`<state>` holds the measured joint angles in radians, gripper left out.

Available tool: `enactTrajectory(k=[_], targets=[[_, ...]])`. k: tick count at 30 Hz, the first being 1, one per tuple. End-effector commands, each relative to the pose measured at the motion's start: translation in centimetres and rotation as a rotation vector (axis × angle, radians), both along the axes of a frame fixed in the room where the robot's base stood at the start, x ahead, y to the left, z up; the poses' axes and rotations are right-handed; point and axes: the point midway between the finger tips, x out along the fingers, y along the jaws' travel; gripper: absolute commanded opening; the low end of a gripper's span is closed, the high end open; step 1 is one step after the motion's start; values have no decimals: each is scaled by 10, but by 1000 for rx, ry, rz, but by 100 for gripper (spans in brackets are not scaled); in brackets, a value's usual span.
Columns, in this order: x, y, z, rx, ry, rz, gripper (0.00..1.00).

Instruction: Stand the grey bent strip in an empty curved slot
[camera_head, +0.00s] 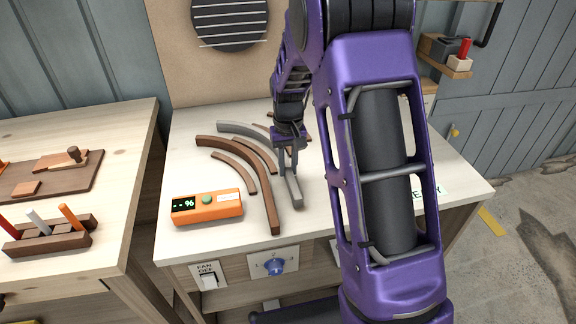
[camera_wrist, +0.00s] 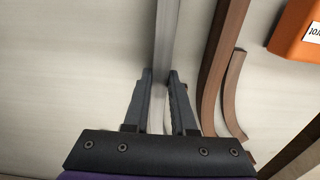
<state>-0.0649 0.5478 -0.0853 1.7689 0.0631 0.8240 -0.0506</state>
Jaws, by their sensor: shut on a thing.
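The grey bent strip (camera_head: 293,190) is on the pale bench top, curving from the back left to a near end below my gripper. My gripper (camera_head: 288,172) points down and is shut on this strip. In the wrist view the strip (camera_wrist: 163,35) runs between the two fingers (camera_wrist: 160,78), away from the palm. I cannot tell whether it touches the bench. No empty curved slot can be made out; my arm hides the right part of the bench.
Several brown curved strips (camera_head: 263,195) lie left of the grey strip, one close beside my gripper in the wrist view (camera_wrist: 222,60). An orange box (camera_head: 207,207) with a display stands at front left. A side bench (camera_head: 120,150) holds tools.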

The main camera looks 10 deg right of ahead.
Motion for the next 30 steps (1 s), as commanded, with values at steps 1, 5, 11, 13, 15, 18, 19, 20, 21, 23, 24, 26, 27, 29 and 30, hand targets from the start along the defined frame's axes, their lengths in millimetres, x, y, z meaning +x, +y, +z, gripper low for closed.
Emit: enactTrajectory(k=[1, 5, 11, 13, 15, 18, 19, 20, 21, 23, 24, 26, 27, 29, 30], targets=[[0, 0, -1, 0, -1, 0, 0], [0, 0, -3, 0, -1, 0, 0], [0, 0, -3, 0, -1, 0, 55], [0, 0, -3, 0, -1, 0, 59], [0, 0, -3, 0, 0, 0, 59], [0, 0, -3, 0, 0, 0, 59], [0, 0, -3, 0, 1, 0, 59], [0, 0, -3, 0, 1, 0, 59], [0, 0, -2, 0, 1, 0, 59], [0, 0, 2, 0, 0, 0, 59], [0, 0, 7, 0, -1, 0, 59], [1, 0, 15, 0, -3, 0, 59], [1, 0, 23, 0, -3, 0, 59], [1, 0, 36, 0, -4, 0, 59], [1, 0, 46, 1, -4, 0, 59]])
